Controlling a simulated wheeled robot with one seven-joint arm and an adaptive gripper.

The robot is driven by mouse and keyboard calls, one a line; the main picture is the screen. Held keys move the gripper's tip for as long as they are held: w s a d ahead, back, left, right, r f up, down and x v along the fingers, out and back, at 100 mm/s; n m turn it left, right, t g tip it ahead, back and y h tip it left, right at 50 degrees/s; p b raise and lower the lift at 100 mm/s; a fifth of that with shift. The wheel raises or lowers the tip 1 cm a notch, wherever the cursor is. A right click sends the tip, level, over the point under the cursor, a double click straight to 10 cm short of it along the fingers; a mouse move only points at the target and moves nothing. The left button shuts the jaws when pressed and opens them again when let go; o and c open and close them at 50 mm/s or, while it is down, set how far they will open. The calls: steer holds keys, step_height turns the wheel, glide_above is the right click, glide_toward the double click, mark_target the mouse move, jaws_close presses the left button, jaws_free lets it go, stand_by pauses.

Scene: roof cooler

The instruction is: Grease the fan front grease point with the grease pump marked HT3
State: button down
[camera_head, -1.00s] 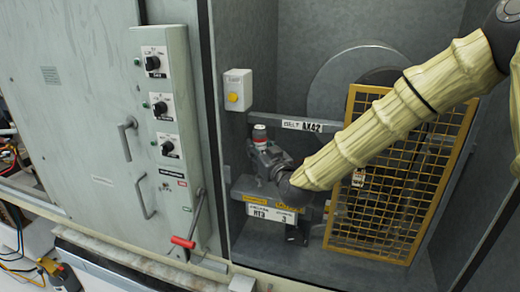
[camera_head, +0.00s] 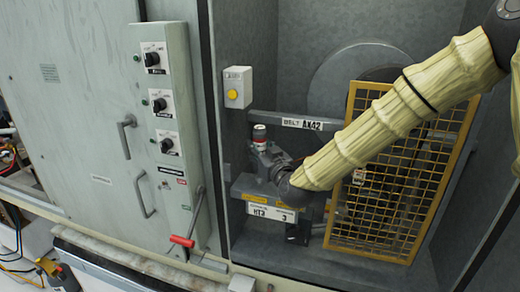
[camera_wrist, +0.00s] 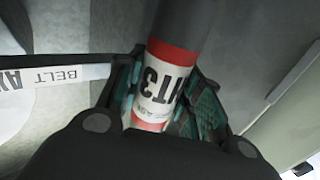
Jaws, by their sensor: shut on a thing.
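My gripper (camera_wrist: 155,100) is shut on the grease pump (camera_wrist: 185,25), a grey cylinder with a red band and a white label reading HT3, upside down in the wrist view.
A yellow mesh guard (camera_head: 385,225) stands right of my arm, with a round housing behind. A bar labelled BELT AX42 (camera_head: 302,123) crosses behind the pump. A yellow-button box (camera_head: 237,88) is on the wall. A red-handled lever (camera_head: 182,241) sticks out at left.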

mark_target(262, 132)
steer(key=shift+f+b, duration=0.85)
steer(key=shift+f, duration=0.3)
steer(key=shift+r, duration=0.7)
steer(key=shift+f+b, duration=0.55)
steer(key=shift+f, duration=0.15)
steer(key=shift+r, duration=0.7)
stand_by(0.5)
steer(key=shift+f+b, duration=0.45)
steer(key=shift+f, duration=0.25)
steer(key=shift+r, duration=0.8)
steer(key=shift+r+p, duration=1.5)
steer(key=shift+r, duration=2)
